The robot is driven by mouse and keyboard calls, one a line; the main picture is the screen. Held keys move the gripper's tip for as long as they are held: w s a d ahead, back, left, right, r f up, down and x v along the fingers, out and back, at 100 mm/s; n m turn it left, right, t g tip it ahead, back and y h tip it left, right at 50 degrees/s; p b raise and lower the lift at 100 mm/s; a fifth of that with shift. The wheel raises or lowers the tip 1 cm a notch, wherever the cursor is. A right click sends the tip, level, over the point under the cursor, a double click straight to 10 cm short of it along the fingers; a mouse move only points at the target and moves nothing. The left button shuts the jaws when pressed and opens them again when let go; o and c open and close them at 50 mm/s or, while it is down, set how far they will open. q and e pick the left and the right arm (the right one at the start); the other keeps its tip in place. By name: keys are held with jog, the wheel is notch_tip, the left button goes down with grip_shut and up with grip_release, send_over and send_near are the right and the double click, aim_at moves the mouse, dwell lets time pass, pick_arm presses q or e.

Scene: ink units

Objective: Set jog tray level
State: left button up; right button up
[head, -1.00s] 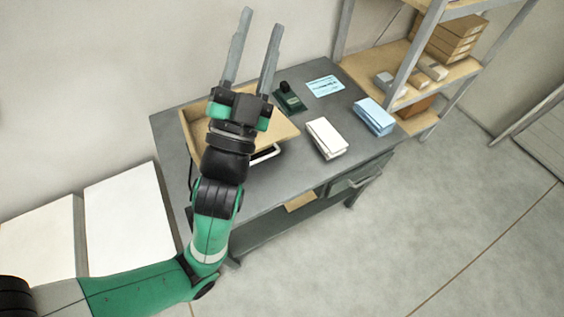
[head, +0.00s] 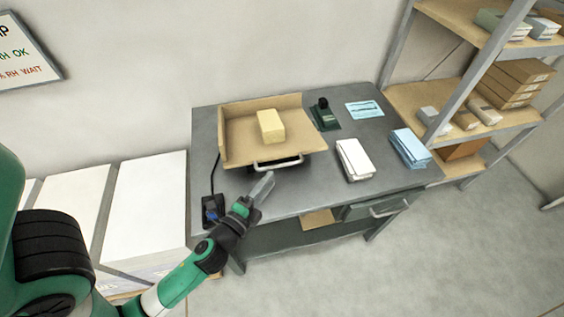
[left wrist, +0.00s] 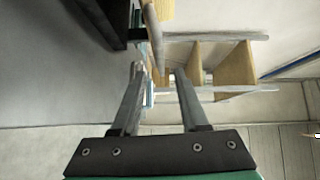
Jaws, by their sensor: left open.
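The jog tray (head: 237,150) is a tan tray with raised back and left walls, on a dark base on the grey table. A yellow block (head: 271,126) lies on it. The tray looks tilted, but I cannot tell how much. A pale bar handle (head: 278,165) sticks out at its front. My left gripper (head: 264,184) is open and empty, just in front of and below the handle. In the left wrist view, the handle bar (left wrist: 152,35) shows just beyond the open fingers (left wrist: 160,85), apart from them. My right gripper is not in view.
A small black control box (head: 212,210) with a cable sits at the table's front left. A dark green stamp-like device (head: 324,115), a blue card (head: 365,109), a white stack (head: 355,159) and a blue stack (head: 410,148) lie to the right. A shelf (head: 440,100) stands beyond.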

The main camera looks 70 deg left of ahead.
aim_at(282, 165)
pick_arm(q)
jog(key=p+x, duration=0.1)
jog(key=x, duration=0.7)
jog(key=shift+r, duration=0.15)
grip_shut()
dwell(1.0)
